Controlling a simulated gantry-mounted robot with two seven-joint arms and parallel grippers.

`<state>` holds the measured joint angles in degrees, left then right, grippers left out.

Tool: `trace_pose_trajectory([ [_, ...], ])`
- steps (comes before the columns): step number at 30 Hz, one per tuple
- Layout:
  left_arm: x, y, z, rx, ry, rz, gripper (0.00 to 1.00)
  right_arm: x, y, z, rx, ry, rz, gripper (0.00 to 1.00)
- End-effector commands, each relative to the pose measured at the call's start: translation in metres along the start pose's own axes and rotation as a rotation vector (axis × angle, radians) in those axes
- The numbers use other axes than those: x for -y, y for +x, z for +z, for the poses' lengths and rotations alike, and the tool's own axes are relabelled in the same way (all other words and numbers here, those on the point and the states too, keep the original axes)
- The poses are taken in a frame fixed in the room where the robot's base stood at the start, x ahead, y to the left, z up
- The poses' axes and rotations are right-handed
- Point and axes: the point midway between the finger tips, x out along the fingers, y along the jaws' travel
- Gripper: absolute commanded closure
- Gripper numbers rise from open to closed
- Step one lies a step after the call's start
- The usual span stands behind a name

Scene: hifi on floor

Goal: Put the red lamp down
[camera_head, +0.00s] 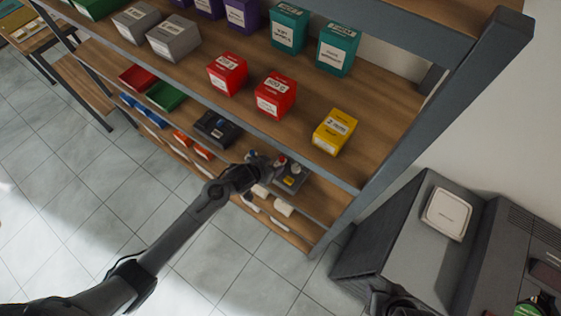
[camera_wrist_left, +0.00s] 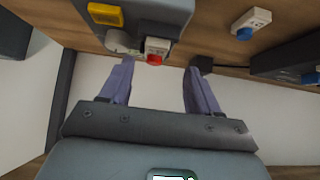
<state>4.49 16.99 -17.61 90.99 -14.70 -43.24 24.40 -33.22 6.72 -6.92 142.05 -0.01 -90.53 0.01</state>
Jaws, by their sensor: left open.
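The red lamp, a small white block with a red cap, shows in the left wrist view (camera_wrist_left: 157,48) beside a grey box. In the head view its red cap (camera_head: 281,160) is just beyond my left gripper (camera_head: 262,163), on a lower shelf under the yellow box. My left gripper is open in the left wrist view (camera_wrist_left: 158,68); the lamp lies between and a little beyond its fingertips, and I cannot tell whether they touch it. A dark part at the bottom edge of the head view may be my right arm; its jaws cannot be made out.
A grey box with a yellow button (camera_wrist_left: 105,14) is close to the left fingers. A blue-capped white block (camera_wrist_left: 247,25) is off to the side. The upper shelf, with a yellow box (camera_head: 334,132) and red boxes (camera_head: 276,95), overhangs. A dark cabinet (camera_head: 410,240) stands at right.

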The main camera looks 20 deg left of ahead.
Motion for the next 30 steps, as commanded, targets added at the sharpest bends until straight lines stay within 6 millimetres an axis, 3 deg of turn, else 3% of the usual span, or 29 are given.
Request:
trace_pose_trajectory([
  [15, -0.006, 0.047, -0.006, 0.001, -0.001, 0.000, 0.38, -0.001, -0.007, -0.002, 0.000, 0.001, 0.001, 0.57],
  [25, -0.006, 0.051, -0.006, 0.000, 0.000, 0.000, 0.38, -0.001, -0.007, -0.002, 0.000, -0.003, 0.003, 0.57],
  [26, -0.006, 0.051, -0.006, 0.000, 0.000, 0.000, 0.40, -0.002, -0.007, -0.002, 0.000, -0.003, 0.004, 0.57],
  [30, -0.006, 0.051, -0.006, 0.000, 0.000, 0.000, 0.61, -0.002, -0.007, -0.002, 0.000, -0.005, 0.005, 0.57],
])
